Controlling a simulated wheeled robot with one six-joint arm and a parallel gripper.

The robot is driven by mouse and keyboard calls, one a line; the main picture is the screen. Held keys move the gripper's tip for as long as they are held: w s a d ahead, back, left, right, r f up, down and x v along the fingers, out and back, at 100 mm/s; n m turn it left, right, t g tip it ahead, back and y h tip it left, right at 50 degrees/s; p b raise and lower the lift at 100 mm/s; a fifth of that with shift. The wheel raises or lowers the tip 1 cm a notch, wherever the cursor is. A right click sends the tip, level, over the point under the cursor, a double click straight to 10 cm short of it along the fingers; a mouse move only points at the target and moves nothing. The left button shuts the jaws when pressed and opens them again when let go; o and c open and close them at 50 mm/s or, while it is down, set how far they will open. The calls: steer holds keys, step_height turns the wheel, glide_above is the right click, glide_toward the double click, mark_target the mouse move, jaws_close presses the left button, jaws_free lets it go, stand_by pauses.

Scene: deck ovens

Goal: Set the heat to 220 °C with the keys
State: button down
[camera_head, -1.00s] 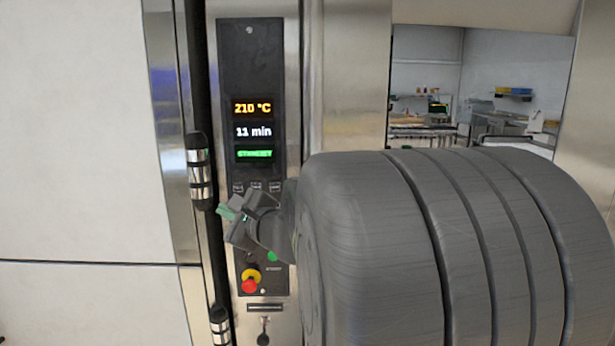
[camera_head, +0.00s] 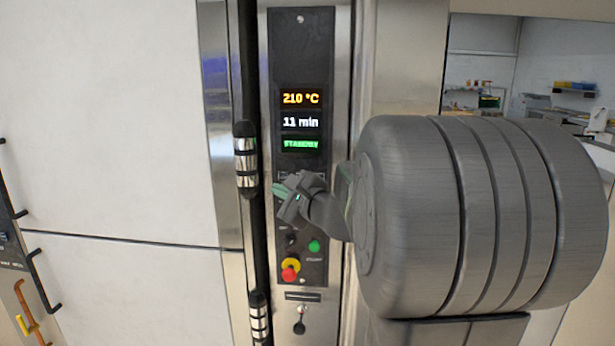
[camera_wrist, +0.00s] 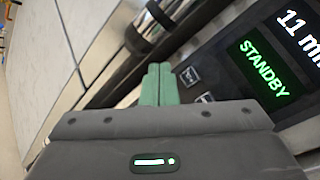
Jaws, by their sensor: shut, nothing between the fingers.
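The black control panel (camera_head: 301,62) stands upright on the oven front. Its orange display (camera_head: 300,99) reads 210 °C, the white one below (camera_head: 301,122) reads 11 min, and the green one (camera_head: 300,144) reads STANDBY. My gripper (camera_head: 279,189) is in front of the panel below the displays, with green fingertips at the panel's left edge. In the wrist view its green fingers (camera_wrist: 159,84) are shut together and empty. One small square key (camera_wrist: 190,76) shows just right of the fingertips there. The other keys are mostly hidden behind my gripper in the head view. Contact cannot be told.
A green button (camera_head: 314,246) and a red knob on a yellow base (camera_head: 290,270) sit low on the panel. A vertical black and chrome handle (camera_head: 246,160) runs close to the panel's left. A key-like part (camera_head: 299,325) hangs below.

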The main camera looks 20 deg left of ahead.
steer(key=shift+w+a, duration=0.25)
steer(key=shift+w, duration=0.9)
steer(key=shift+w+a, duration=0.25)
steer(key=shift+w, duration=0.9)
steer(key=shift+w, duration=0.1)
steer(key=shift+w+a, duration=0.1)
steer(key=shift+w, duration=0.2)
steer(key=shift+w+a, duration=0.1)
steer(key=shift+w, duration=0.3)
stand_by(0.7)
steer(key=shift+s, duration=0.2)
steer(key=shift+s+d+b, duration=0.2)
steer(key=shift+s+b, duration=0.2)
steer(key=shift+s, duration=0.2)
steer(key=s, duration=0.2)
steer(key=s+d+b, duration=0.1)
steer(key=s, duration=0.2)
stand_by(0.5)
